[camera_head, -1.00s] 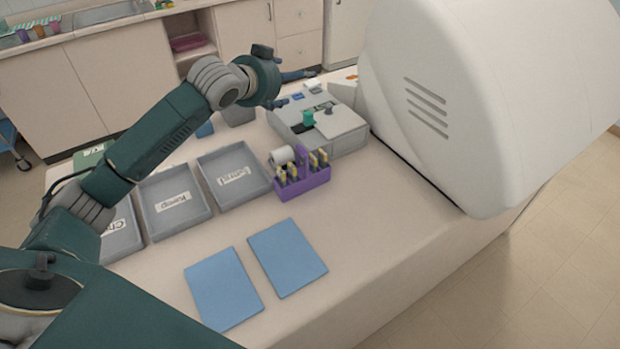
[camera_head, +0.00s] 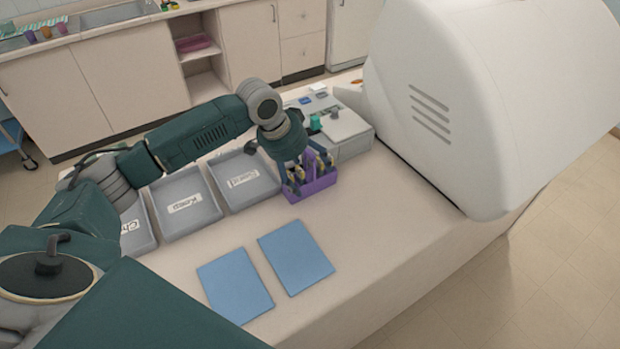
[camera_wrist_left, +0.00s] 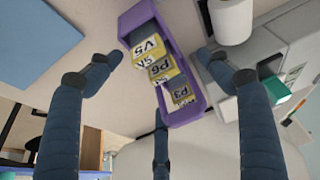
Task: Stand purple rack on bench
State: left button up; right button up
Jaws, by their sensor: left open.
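The purple rack (camera_head: 312,186) stands upright on the bench (camera_head: 370,235), in front of the grey instrument and beside the right-hand grey tray. In the left wrist view the purple rack (camera_wrist_left: 190,112) holds several yellow and white labelled pieces, some marked V5, P6 and P3. My left gripper (camera_head: 300,178) is directly over the rack with its fingers pointing down. In the wrist view the open fingers (camera_wrist_left: 160,85) spread around the rack, and I see no clear contact. The fingers partly hide the rack in the head view. My right gripper is not in view.
Grey trays (camera_head: 222,212) with labels stand left of the rack. Two blue mats (camera_head: 296,257) lie in front, with clear bench to their right. The grey instrument (camera_head: 352,138) is close behind the rack, and a large white machine (camera_head: 480,100) rises at the right.

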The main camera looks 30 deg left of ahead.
aim_at(310, 178)
pick_arm(q)
jog(key=p+x, duration=0.1)
jog(key=x, duration=0.2)
jog(key=shift+f+p, duration=0.3)
jog(key=shift+f, duration=0.1)
jog(key=shift+w+f, duration=0.1)
jog(key=shift+f, duration=0.25)
jog(key=shift+c, duration=0.5)
jog(key=c, duration=1.2)
jog(key=shift+r, duration=0.1)
jog(key=shift+c, duration=0.7)
jog(key=shift+r, duration=0.1)
